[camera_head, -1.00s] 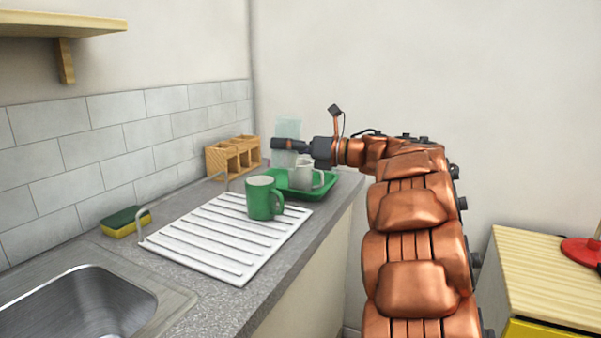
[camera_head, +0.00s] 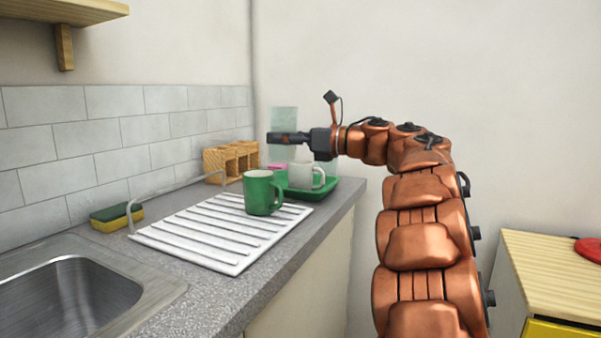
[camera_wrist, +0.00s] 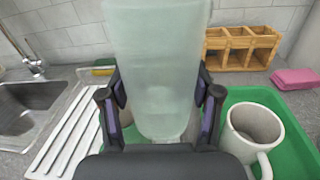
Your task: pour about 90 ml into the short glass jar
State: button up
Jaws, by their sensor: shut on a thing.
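My gripper (camera_head: 284,138) is shut on a tall, pale green translucent container (camera_head: 284,116). I hold it roughly upright above the counter, near the green tray (camera_head: 326,188). In the wrist view the container (camera_wrist: 157,60) fills the space between my fingers (camera_wrist: 160,100). Its contents and liquid level cannot be made out. The short glass jar cannot be clearly identified; a faint glassy patch shows behind the white mug at the tray, but I cannot tell what it is.
A white mug (camera_head: 303,175) stands on the tray. A green mug (camera_head: 258,193) stands on the white drainboard (camera_head: 190,232). A wooden compartment box (camera_head: 215,163), a pink block (camera_wrist: 297,79) and a sponge (camera_head: 117,217) sit near the wall. The sink (camera_head: 75,295) is at left.

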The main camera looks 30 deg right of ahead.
aim_at(329, 168)
jog(key=u, duration=0.3)
jog(key=k, duration=0.75)
jog(key=u, duration=0.6)
jog(key=k, duration=0.6)
jog(key=z, duration=0.2)
jog(key=i, duration=0.4)
jog(key=z, duration=0.9)
jog(key=i, duration=1.2)
jog(key=u, duration=0.25)
